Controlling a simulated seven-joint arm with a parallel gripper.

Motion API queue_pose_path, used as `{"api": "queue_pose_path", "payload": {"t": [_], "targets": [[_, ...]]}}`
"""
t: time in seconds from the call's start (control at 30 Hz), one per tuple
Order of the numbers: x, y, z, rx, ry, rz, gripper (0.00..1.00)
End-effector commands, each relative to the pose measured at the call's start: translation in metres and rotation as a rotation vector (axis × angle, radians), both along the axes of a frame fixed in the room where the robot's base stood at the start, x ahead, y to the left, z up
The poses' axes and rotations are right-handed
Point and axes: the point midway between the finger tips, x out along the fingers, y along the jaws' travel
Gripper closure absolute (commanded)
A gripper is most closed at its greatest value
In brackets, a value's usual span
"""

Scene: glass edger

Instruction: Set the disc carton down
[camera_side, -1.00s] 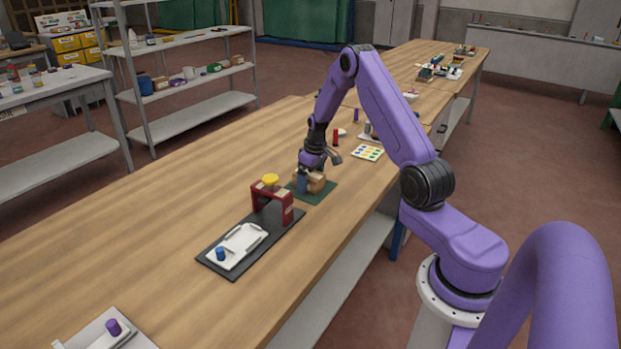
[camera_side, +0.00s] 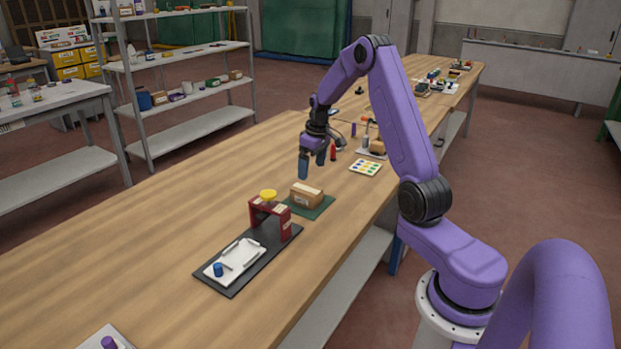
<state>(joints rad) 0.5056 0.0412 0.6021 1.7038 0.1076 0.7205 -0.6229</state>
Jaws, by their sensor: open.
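The disc carton (camera_side: 307,195) is a small brown box with a pale label. It rests on the dark green mat (camera_side: 322,209) on the wooden bench, just behind the red machine. My gripper (camera_side: 312,167) is above and a little behind the carton, clear of it. Its two blue fingers point down, spread apart, with nothing between them.
The red edger (camera_side: 270,215) with a yellow knob stands on a dark base (camera_side: 212,281) with a white tray in front. Behind the mat are a card of coloured dots (camera_side: 366,167) and a red cylinder (camera_side: 333,153). The bench left of the mat is clear.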

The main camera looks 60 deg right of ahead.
Motion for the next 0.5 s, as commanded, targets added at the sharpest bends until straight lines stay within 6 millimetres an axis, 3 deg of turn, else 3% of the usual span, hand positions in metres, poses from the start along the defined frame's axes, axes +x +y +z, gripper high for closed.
{"api": "queue_pose_path", "payload": {"t": [0.17,0.27,0.37,0.5], "targets": [[-0.002,0.001,0.014,-0.001,-0.001,0.003,0.07],[0.0,0.013,0.019,0.001,0.003,0.024,0.07],[0.004,0.042,0.026,0.003,0.006,0.074,0.07],[0.002,0.102,0.04,0.007,0.015,0.179,0.07]]}}
